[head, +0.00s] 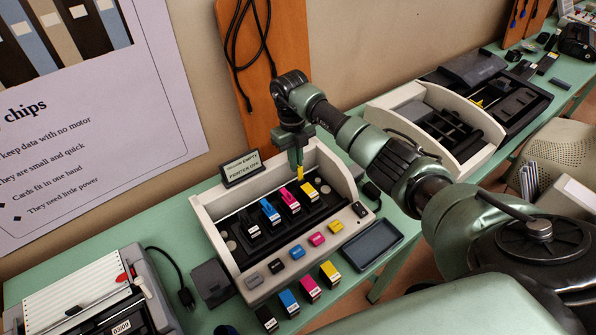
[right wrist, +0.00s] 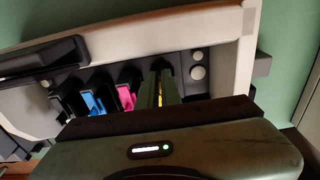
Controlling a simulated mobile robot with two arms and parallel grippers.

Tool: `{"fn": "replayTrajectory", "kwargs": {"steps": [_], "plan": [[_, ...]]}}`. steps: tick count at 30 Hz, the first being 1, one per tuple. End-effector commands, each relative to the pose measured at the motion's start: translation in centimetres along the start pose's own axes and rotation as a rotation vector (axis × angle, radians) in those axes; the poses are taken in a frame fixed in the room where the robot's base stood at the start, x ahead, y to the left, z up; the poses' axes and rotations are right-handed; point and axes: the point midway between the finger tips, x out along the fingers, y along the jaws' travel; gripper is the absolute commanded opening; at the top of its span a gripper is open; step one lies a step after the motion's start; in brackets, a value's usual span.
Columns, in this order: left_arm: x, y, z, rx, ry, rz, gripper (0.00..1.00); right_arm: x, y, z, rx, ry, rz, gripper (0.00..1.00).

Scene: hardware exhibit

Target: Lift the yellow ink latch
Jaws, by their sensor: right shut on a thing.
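The open cream printer (head: 209,222) stands on the green bench with a row of ink cartridges in its dark bay. The yellow ink latch (head: 300,174) shows as a small upright yellow tab at the back of the yellow slot, behind the yellow cartridge (head: 308,190). My right gripper (head: 299,164) points down from above and is shut on this latch. In the right wrist view a sliver of the yellow latch (right wrist: 159,89) shows between the fingers; the rest is hidden. My left gripper is not in view.
Magenta (head: 290,202) and cyan (head: 270,212) cartridges sit beside the yellow one. A sign (head: 241,168) reading "EMPTY" and "PRINTER OFF" stands behind. Coloured buttons line the printer's front. Several loose cartridges, including a yellow one (head: 330,272), and an empty tray (head: 372,245) lie in front.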

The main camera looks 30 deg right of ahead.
Motion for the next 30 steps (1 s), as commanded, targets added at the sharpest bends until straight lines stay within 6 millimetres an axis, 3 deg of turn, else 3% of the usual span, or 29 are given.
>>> {"fn": "replayTrajectory", "kwargs": {"steps": [1, 6, 23, 24, 25, 30], "plan": [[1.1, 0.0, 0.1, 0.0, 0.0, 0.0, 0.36, 0.5, -0.2, 0.3, 0.004, 0.017, -0.004, 0.0], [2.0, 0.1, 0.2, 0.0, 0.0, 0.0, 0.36, 0.4, -0.1, 0.5, 0.001, 0.069, -0.003, 0.0], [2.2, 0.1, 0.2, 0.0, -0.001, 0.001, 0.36, 0.3, 0.0, 0.5, -0.001, 0.095, -0.001, 0.0], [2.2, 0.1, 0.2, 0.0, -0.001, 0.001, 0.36, 0.3, 0.0, 0.5, -0.001, 0.095, -0.001, 0.16], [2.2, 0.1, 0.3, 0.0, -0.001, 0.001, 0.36, 0.3, 0.0, 0.5, -0.001, 0.095, -0.001, 0.25], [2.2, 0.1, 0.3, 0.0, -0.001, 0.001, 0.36, 0.3, 0.0, 0.5, -0.002, 0.095, 0.0, 0.27]]}}
